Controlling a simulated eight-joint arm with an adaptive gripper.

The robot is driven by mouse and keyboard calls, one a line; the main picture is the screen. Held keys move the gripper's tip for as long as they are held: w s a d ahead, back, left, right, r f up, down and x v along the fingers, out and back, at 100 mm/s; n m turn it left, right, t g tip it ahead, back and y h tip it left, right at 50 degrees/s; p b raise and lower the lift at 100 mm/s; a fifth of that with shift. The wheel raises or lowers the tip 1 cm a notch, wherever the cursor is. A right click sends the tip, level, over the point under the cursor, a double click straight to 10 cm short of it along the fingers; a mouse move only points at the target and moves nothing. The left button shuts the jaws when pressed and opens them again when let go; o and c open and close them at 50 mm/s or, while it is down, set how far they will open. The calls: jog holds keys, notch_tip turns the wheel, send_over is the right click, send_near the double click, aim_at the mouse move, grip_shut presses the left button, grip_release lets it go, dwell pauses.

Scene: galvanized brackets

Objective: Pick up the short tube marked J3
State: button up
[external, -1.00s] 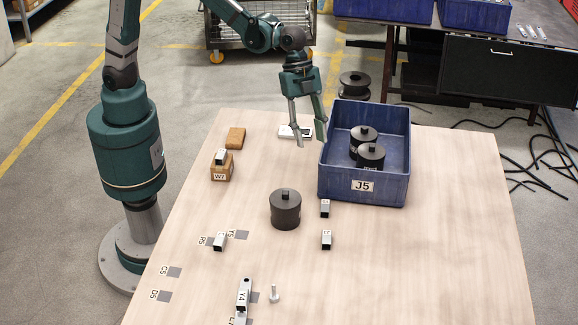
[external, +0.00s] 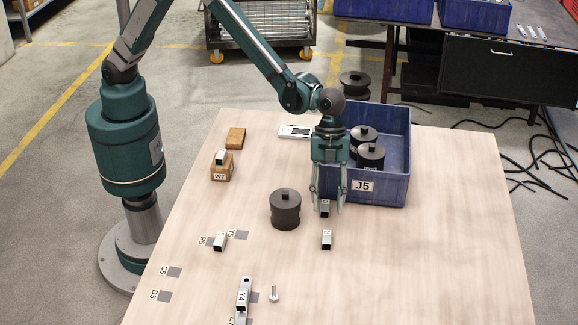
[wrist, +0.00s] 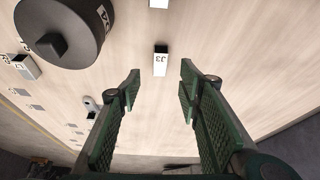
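The short tube marked J3 (wrist: 161,60) is a small grey square tube with a white label, lying on the table. In the wrist view it sits between and just beyond my fingers. It appears to be the nearer of two small tubes in the external view (external: 327,240). My gripper (external: 329,208) points down, open and empty, with fingertips around the farther tube (external: 325,209) in that picture; their exact height is unclear. In the wrist view my gripper (wrist: 158,78) is wide apart and touches neither tube.
A black cylinder (external: 285,210) stands left of my gripper. The blue bin J5 (external: 400,190), holding two black cylinders, stands close behind. Another tube (external: 219,241) lies farther left, and a bracket (external: 243,293) and bolt (external: 274,294) lie nearer. The table's right front is clear.

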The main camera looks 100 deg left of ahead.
aim_at(327, 236)
jog(key=shift+w+d+f, duration=0.2)
jog(key=shift+d+f, duration=0.5)
jog(key=shift+f, duration=0.25)
jog(key=shift+f, duration=0.1)
jog(key=shift+x, duration=1.15)
jog(key=shift+d+f+b, duration=0.1)
jog(key=shift+f+b, duration=0.05)
jog(key=shift+b, duration=0.15)
jog(key=shift+b+x, duration=0.75)
jog(key=shift+x, duration=1.7)
jog(key=shift+s, duration=0.1)
jog(key=c, duration=1)
